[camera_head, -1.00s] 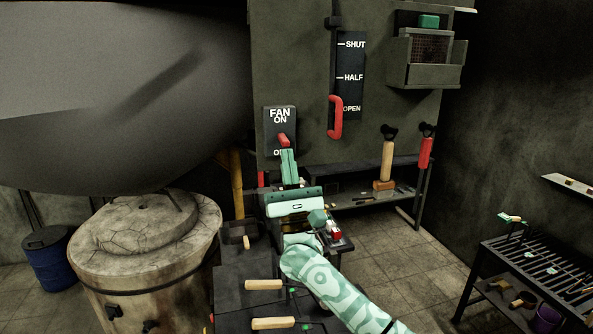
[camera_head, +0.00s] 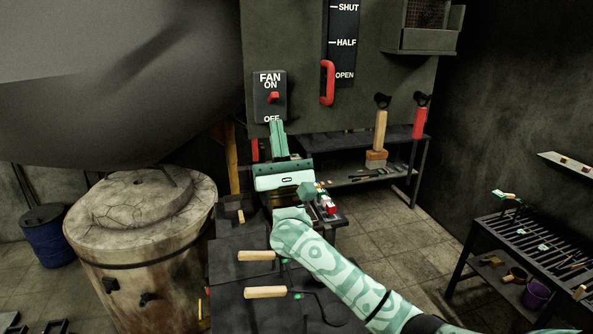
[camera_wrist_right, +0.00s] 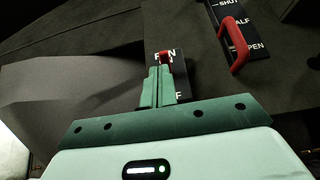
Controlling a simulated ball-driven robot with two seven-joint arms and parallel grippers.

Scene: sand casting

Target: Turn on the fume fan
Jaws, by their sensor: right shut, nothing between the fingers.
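The fan switch plate (camera_head: 260,105), a dark box marked FAN ON above and OFF below, is on the dark panel. Its red lever (camera_head: 273,97) sits close under the word ON. My right gripper (camera_head: 277,124) is shut and empty, with its fingertips below the lever at the plate's lower edge, near OFF. In the right wrist view the red lever (camera_wrist_right: 166,56) shows just beyond the shut fingertips (camera_wrist_right: 160,71), which hide part of the plate. I cannot tell there whether they touch. My left gripper is not in view.
A red damper handle (camera_head: 327,84) is right of the switch, by the OPEN mark. A big grey hood (camera_head: 110,80) fills the upper left above a round furnace (camera_head: 140,230). A bench with wooden-handled tools (camera_head: 265,292) lies below my right arm.

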